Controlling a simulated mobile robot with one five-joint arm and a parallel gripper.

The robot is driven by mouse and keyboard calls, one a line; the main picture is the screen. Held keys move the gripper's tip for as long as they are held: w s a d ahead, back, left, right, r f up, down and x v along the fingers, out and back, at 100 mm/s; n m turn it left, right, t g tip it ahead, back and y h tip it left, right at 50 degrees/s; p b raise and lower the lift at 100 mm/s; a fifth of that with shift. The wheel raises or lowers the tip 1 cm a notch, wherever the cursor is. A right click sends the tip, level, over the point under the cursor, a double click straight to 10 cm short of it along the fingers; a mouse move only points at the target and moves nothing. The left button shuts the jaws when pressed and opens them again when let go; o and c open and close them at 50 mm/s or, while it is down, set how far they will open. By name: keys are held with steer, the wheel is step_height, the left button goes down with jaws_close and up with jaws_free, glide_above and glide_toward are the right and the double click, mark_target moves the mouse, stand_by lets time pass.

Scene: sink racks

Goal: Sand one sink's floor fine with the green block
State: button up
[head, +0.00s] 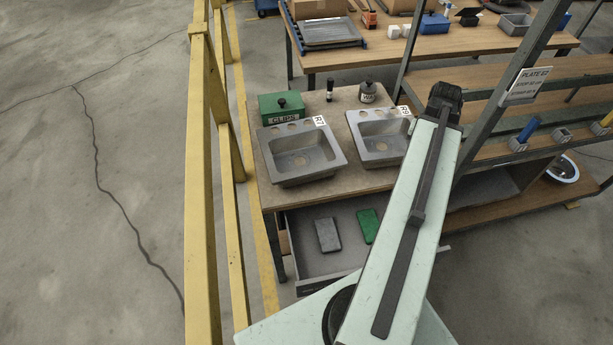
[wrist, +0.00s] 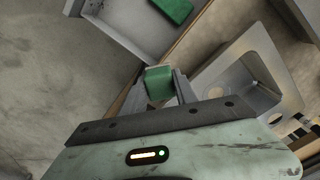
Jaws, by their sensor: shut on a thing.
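My gripper (wrist: 160,88) is shut on a green block (wrist: 158,82) in the wrist view. My arm hides the gripper in the head view. A second green block (head: 367,226) lies in the open drawer (head: 345,263) beside a grey block (head: 328,235); this green block also shows at the top of the wrist view (wrist: 172,10). Two grey sinks sit on the bench: the left sink (head: 300,155) has a tag that seems to read R7, and the right sink (head: 379,137) is partly behind my arm. One sink (wrist: 243,70) shows right of my gripper in the wrist view.
A green clips box (head: 282,107), a dark jar (head: 368,92) and a small dark bottle (head: 329,93) stand behind the sinks. A yellow rail (head: 199,180) runs along the left. A shelf rack with a plate sign (head: 526,86) stands at the right.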

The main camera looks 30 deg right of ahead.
steer(key=s+d+r+n+p, duration=0.1)
steer(key=d+r+n+p, duration=0.2)
steer(key=r+n+p, duration=0.3)
steer(key=s+d+r+n+p, duration=0.1)
steer(key=d+r+n+p, duration=0.2)
steer(key=r+n+p, duration=0.3)
steer(key=shift+s+d+r+n, duration=0.2)
steer(key=shift+s+r+n, duration=0.1)
steer(key=shift+n, duration=0.7)
